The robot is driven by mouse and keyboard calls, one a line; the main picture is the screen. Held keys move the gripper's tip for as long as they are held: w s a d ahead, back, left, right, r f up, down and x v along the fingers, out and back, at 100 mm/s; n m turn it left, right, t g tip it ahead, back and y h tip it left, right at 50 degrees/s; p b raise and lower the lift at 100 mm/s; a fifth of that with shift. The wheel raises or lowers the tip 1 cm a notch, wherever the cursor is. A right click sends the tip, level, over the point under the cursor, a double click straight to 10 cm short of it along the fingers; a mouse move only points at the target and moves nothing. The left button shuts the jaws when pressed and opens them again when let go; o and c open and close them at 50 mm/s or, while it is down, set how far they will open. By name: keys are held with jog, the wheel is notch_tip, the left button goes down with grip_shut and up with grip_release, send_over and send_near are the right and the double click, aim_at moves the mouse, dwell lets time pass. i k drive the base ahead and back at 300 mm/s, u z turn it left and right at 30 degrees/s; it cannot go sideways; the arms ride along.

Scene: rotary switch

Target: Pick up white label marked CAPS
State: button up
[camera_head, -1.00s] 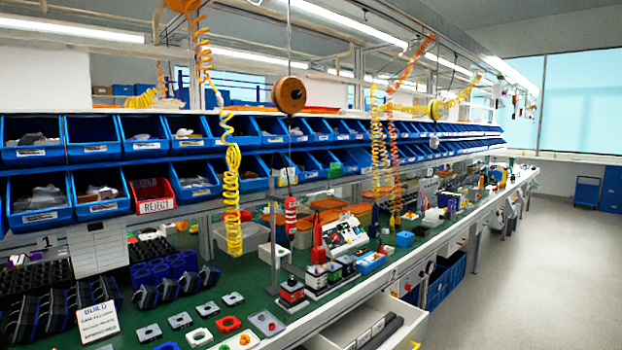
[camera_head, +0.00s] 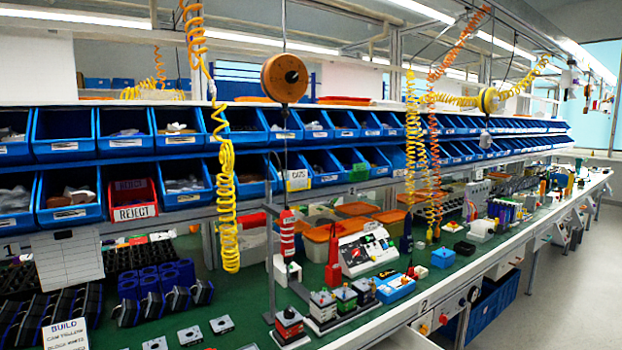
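A small white label (camera_head: 298,180) with a yellowish edge sits at the lower row of blue bins, left of centre. Its dark print looks like CAPS but is too small to read surely. The thin line below the round orange reel (camera_head: 285,78) passes close to it. I cannot tell whether it hangs or is fixed to a bin. My gripper is not in view.
A long green-topped bench (camera_head: 247,300) runs back to the right, with blue bins (camera_head: 182,183) above. A red REJECT bin (camera_head: 132,202) and a BUILD card (camera_head: 66,334) are at left. Yellow coiled hoses (camera_head: 228,200) hang in front. Open floor (camera_head: 575,285) lies at right.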

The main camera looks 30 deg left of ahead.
aim_at(297, 179)
jog(key=u, duration=0.25)
jog(key=i, duration=0.95)
jog(key=u, duration=1.05)
jog(key=i, duration=0.65)
jog(key=u, duration=0.45)
jog(key=k, duration=0.85)
jog(key=u, duration=0.2)
jog(key=i, duration=0.85)
jog(key=z, duration=0.1)
